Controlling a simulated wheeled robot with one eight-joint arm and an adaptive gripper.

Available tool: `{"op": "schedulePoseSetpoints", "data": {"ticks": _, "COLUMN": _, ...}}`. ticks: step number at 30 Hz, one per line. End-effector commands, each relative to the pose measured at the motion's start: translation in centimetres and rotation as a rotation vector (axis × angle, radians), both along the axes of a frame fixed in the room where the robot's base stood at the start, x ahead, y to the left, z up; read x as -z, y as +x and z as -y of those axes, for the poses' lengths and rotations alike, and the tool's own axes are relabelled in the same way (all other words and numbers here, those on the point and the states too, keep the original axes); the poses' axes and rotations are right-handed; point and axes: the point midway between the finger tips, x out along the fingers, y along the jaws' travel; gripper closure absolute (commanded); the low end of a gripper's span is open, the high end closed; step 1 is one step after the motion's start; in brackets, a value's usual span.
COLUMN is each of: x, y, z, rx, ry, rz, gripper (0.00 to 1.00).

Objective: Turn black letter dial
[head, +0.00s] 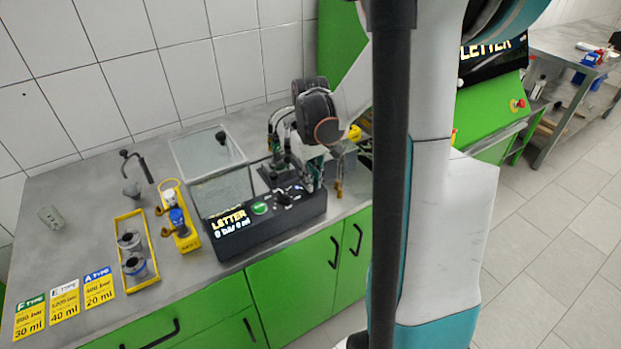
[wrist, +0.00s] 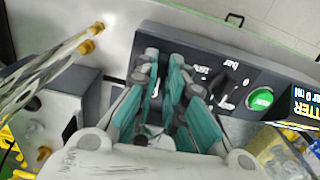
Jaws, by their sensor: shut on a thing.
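The black control panel (head: 270,225) of the testbench shows in the head view, with its display (head: 231,220) reading LETTER, 0 bar, 0 ml. My gripper (wrist: 165,65) reaches down over the panel in the wrist view, its teal fingers closed close together at the panel face. It is shut on what appears to be the black letter dial, which the fingers hide. In the head view my gripper (head: 304,184) is at the right end of the panel. Another black dial (wrist: 222,84) stands uncovered beside the fingers, between them and the green button (wrist: 262,98).
A clear box (head: 222,190) stands behind the panel's left part. A yellow tray (head: 151,272) with metal cups and a yellow stand (head: 187,240) are to the left. Hoses with brass ends (wrist: 88,46) hang near my gripper.

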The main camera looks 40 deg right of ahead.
Motion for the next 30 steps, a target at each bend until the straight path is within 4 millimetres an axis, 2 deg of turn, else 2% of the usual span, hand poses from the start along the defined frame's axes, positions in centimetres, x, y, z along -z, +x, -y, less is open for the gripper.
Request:
{"op": "schedulePoseSetpoints", "data": {"ticks": 18, "x": -0.02, "y": 0.04, "z": -0.03, "rx": 0.576, "ry": 0.0, "rz": 0.0, "gripper": 1.0}}
{"op": "schedulePoseSetpoints", "data": {"ticks": 30, "x": -0.03, "y": 0.07, "z": -0.04, "rx": 0.845, "ry": 0.0, "rz": 0.0, "gripper": 1.0}}
